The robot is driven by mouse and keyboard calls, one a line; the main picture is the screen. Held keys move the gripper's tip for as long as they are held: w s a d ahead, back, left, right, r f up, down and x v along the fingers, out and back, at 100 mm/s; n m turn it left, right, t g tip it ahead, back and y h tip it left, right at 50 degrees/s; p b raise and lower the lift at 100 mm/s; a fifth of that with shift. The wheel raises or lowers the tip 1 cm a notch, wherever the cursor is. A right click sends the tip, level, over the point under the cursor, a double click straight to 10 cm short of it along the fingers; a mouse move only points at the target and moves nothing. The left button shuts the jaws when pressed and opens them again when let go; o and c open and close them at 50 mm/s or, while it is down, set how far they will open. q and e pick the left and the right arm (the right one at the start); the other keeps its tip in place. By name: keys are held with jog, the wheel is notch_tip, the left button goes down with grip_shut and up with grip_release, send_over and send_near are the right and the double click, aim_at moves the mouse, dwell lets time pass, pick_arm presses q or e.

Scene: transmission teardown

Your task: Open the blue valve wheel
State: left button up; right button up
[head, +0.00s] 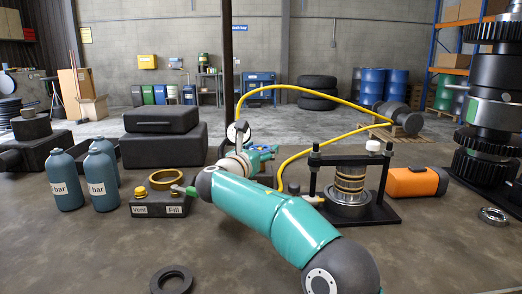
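My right arm reaches in from the bottom, and its wrist bends back behind the teal forearm. My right gripper (264,155) is small and partly hidden near the pressure gauge (238,131); I cannot tell whether its fingers are open or shut. A small blue part (268,148) shows there and may be the valve wheel, but its outline is unclear. I cannot tell whether the gripper touches it. A yellow hose (330,95) arches from the gauge area to the right, and another stretch (300,155) comes down near the press. My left gripper is not in view.
A black press (375,212) with a ring stack and an orange case (416,182) stand right. A black ring (172,279) lies in front.

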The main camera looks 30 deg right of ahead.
jog(key=shift+c, duration=1.1)
jog(key=shift+f, duration=0.1)
jog(key=shift+n+t+y+b, duration=0.5)
jog(key=shift+n+t+b, duration=0.1)
jog(key=shift+t+b, duration=0.1)
jog(key=n+t+y+b, duration=0.2)
jog(key=n+t+y, duration=0.1)
jog(key=shift+f+t+y, duration=0.15)
jog(key=shift+t+y, duration=0.15)
jog(key=n+t+y+b, duration=0.1)
jog(key=n+y, duration=0.1)
jog(key=n+t+y+b, duration=0.1)
jog(key=y, duration=0.2)
jog(key=shift+n+t, duration=0.3)
jog(key=shift+n, duration=0.1)
jog(key=shift+w+a+n+y, duration=0.1)
jog(key=shift+n+y, duration=0.5)
jog(key=shift+y, duration=0.5)
